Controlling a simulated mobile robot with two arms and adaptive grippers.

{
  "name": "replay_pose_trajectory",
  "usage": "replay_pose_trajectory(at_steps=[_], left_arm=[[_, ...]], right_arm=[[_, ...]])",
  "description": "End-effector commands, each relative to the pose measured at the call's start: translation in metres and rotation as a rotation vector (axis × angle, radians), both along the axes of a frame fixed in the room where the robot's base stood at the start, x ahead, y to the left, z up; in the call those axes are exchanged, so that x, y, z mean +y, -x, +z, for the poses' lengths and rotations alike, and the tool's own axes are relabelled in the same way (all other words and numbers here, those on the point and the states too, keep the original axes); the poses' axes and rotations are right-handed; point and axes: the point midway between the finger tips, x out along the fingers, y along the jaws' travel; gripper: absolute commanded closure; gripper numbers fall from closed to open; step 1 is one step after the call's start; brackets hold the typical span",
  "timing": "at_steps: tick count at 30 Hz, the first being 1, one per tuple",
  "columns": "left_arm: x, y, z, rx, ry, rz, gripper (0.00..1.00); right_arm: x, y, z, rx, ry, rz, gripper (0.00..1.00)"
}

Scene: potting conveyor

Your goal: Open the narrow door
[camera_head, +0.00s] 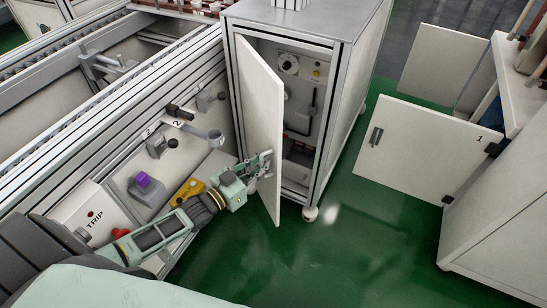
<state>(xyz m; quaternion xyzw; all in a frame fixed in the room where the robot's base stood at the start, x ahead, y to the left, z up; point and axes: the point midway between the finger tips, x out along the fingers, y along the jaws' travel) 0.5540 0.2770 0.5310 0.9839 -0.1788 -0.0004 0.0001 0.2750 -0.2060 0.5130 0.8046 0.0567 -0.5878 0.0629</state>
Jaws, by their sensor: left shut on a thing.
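The narrow door (260,105) is a tall off-white panel on the grey metal cabinet (345,95). It stands swung out from the cabinet front, its left side at the cabinet's left post. The cabinet inside (301,95) shows to its right, with a dial and other fittings. My left gripper (265,164) is at the lower part of the door's outer face, shut on what looks like the door's handle. The fingers hide most of that handle. My right gripper is not in view.
A conveyor frame (110,95) with a control panel, including a purple part (144,181) and a TRIP box (92,214), lies left. A white door marked 1 (420,145) stands open at right. Green floor (335,245) is clear in front of the cabinet.

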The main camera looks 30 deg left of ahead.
Motion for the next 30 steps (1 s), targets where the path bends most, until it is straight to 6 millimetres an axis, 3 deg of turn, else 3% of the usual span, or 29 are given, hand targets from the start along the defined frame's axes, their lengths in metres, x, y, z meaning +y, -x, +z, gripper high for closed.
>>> replay_pose_trajectory(at_steps=[12,26,27,30], left_arm=[[0.024,0.023,-0.001,0.004,0.008,-0.003,1.00],[0.024,0.026,-0.002,0.006,0.010,-0.005,1.00],[0.024,0.026,-0.003,0.006,0.010,-0.005,0.90],[0.024,0.025,-0.003,0.005,0.009,-0.005,0.83]], right_arm=[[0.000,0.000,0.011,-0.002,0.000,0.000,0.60],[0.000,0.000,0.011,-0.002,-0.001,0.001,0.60],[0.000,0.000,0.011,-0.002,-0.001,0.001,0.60],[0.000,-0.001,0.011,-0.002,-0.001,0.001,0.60]])
